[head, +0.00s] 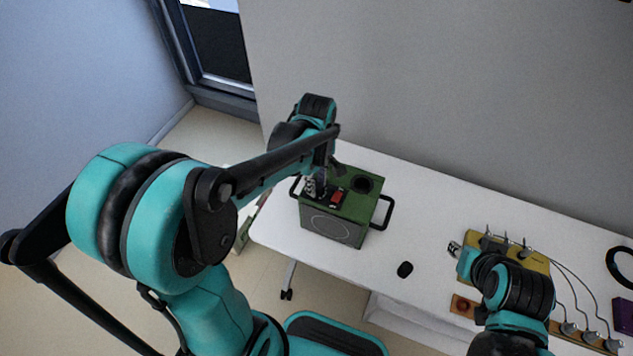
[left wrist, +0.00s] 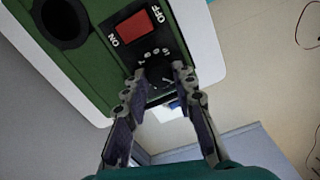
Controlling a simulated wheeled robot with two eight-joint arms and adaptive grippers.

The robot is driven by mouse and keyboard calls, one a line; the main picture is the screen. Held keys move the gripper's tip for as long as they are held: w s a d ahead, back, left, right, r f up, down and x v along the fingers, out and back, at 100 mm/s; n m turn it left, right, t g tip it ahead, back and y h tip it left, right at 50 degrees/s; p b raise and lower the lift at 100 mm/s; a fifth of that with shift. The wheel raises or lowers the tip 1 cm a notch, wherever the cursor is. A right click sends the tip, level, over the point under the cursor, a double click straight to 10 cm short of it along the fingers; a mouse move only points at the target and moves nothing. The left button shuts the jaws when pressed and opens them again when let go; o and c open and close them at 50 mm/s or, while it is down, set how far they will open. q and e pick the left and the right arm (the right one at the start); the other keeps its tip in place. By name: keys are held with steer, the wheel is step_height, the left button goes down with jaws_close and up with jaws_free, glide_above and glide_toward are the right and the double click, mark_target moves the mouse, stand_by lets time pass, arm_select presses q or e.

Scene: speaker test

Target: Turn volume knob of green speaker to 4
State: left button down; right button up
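The green speaker (head: 351,232) stands on the white table, with a round dark hole and a red switch (head: 337,198) on top. In the left wrist view the red switch (left wrist: 133,26) sits between ON and OFF labels. The black volume knob (left wrist: 159,76) is beside it, near small white digits too blurred to read surely. My left gripper (left wrist: 160,72) is at the knob, its two fingers apart, one on each side; contact is not clear. In the head view the left gripper (head: 315,188) is over the speaker's left end. My right gripper (head: 455,248) is small and partly hidden by its arm.
A black mouse-like object (head: 405,269) lies on the table right of the speaker. A yellow board (head: 530,260) with cables is beneath my right arm. The table middle is mostly clear.

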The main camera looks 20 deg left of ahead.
arm_select(q)
steer(key=shift+m, duration=0.3)
steer(key=m, duration=0.4)
steer(key=shift+p, duration=0.4)
steer(key=m, duration=0.5)
steer(key=shift+m+p, duration=0.3)
steer(key=shift+m, duration=0.1)
steer(key=m, duration=1)
steer(key=shift+m+p, duration=0.35)
steer(key=shift+m, duration=0.05)
steer(key=c, duration=1.2)
jaws_free()
